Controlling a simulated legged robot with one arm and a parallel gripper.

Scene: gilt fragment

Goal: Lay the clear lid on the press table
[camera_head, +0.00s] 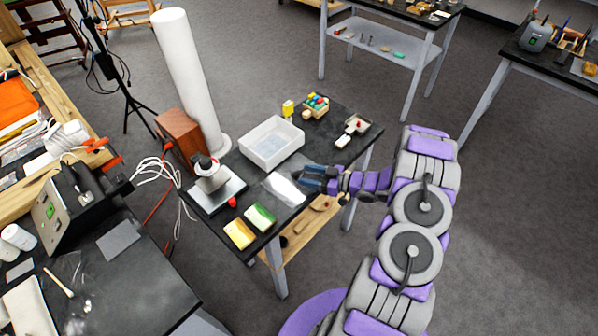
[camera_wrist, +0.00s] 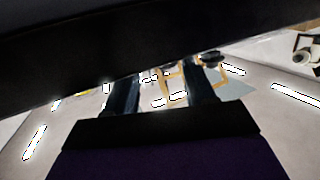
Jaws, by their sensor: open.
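A clear, glossy flat piece (camera_head: 284,188), apparently the lid, shows as a bright patch at the near right edge of a dark-topped table (camera_head: 262,221). A small press-like device (camera_head: 212,174) on a grey plate stands on this table's left part. My gripper (camera_head: 306,180) is open, reaching in from the right with its fingertips beside the clear piece; I cannot tell whether they touch it. In the wrist view my two dark fingers (camera_wrist: 163,90) are spread apart. A broad black surface crosses the top of that view, and no lid can be made out there.
A white bin (camera_head: 271,143) stands behind the clear piece. A yellow sponge (camera_head: 240,233) and a green one (camera_head: 260,216) lie at the near edge. A wooden box (camera_head: 180,138) and tall white column (camera_head: 186,75) stand at the left. Floor is open behind my arm.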

